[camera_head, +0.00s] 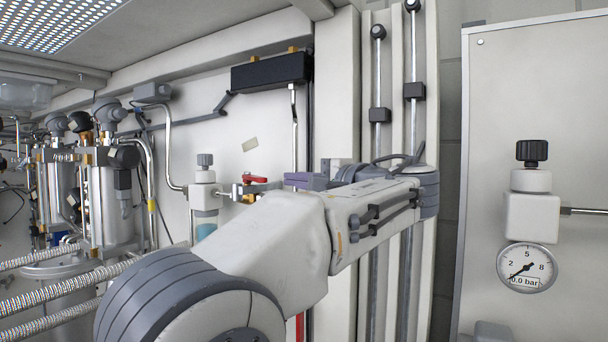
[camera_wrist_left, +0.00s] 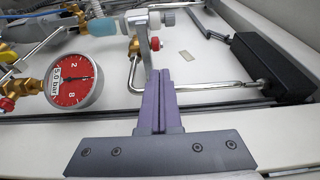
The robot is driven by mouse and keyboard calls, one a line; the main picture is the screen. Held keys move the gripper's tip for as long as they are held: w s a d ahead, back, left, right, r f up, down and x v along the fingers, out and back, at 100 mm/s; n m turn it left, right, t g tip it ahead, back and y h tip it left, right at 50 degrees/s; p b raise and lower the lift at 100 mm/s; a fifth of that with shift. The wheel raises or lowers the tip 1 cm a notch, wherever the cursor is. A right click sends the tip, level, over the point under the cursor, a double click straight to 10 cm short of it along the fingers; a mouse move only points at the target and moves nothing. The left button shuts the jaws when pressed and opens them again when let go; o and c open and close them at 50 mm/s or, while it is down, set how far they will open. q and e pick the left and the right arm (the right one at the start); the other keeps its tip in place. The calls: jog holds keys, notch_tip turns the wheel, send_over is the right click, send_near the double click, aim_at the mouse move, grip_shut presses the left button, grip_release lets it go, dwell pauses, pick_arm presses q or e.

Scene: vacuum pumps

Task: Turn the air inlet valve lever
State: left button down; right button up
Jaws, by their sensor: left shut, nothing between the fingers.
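The air inlet valve lever (camera_head: 254,179) is a small red handle on a brass valve beside a white filter unit with a blue bowl, on the back wall in the head view. In the left wrist view the lever (camera_wrist_left: 155,44) shows its red end just beyond the fingertips. My left gripper (camera_head: 287,181) comes to the right of the lever, with its purple fingers pointing at it. In the left wrist view the left gripper (camera_wrist_left: 160,74) is shut with nothing between its fingers. I cannot tell whether it touches the lever. My right gripper is not in view.
A red-faced gauge (camera_wrist_left: 75,80) sits left of the fingers in the left wrist view. A black box (camera_head: 270,72) with a pipe hangs above the valve. Pump cylinders (camera_head: 110,205) and hoses stand at left. A white-faced gauge (camera_head: 527,267) is on the right panel.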

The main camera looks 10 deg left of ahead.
aim_at(254, 180)
pick_arm(q)
jog(key=p+x, duration=0.2)
jog(key=x, duration=0.3)
jog(key=shift+w+a, duration=0.2)
